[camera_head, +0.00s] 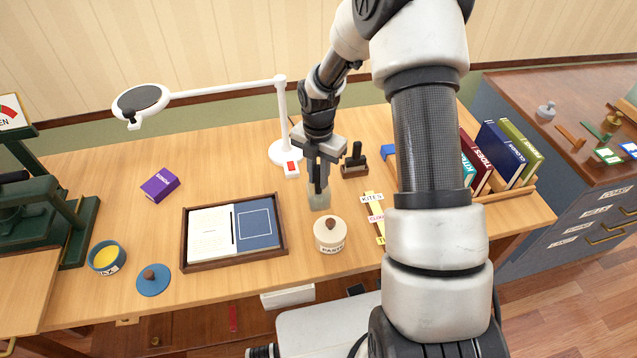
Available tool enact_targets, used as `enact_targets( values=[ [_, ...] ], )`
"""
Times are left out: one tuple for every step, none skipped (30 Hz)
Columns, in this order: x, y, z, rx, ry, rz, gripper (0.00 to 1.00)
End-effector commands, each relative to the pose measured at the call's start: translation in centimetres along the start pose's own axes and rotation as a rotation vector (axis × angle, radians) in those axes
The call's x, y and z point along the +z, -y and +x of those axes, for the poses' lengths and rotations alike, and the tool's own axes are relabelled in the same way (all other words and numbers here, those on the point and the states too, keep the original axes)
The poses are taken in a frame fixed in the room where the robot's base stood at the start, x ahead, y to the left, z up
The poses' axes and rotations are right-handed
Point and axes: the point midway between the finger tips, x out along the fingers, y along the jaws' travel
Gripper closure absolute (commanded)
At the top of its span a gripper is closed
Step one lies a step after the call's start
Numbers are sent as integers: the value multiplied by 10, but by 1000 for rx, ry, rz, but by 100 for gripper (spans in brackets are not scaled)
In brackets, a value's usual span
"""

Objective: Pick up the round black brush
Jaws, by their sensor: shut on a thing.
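My gripper (319,181) points down over the middle of the table, its dark fingers close together on a narrow dark thing. I take this to be the round black brush, but the fingers hide most of it and its shape is not clear. A pale, see-through jar (320,202) is directly below the fingertips. I cannot tell whether the brush's lower end is inside the jar or in front of it.
A cream lidded pot (329,237) stands just in front. A tray (184,246) with an open book lies left, a black stamp (355,158) behind right, label strips (371,198) right. A lamp (283,120) stands behind. Bare tabletop (100,180) shows at left.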

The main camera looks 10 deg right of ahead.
Motion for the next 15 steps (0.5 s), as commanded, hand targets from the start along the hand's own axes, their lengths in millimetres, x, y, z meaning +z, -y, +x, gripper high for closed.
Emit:
enact_targets(
  values=[
    [0,0,-1,0,0,0,100],
    [0,0,-2,1,1,0,100],
    [1,0,-5,1,1,0,100],
    [1,0,-8,2,2,1,100],
    [1,-1,-12,3,3,1,100],
    [1,-1,-18,3,3,1,100],
    [1,-1,-24,3,3,1,100],
    [1,0,-30,4,4,1,100],
    [2,0,-39,3,4,2,100],
    [2,-1,-45,4,4,1,100],
    [1,-1,-52,4,4,1,100],
    [1,0,-60,3,4,1,100],
    [2,0,-66,4,4,2,100],
    [1,0,-71,2,3,2,100],
    [1,0,-78,3,3,1,100]
  ],
)
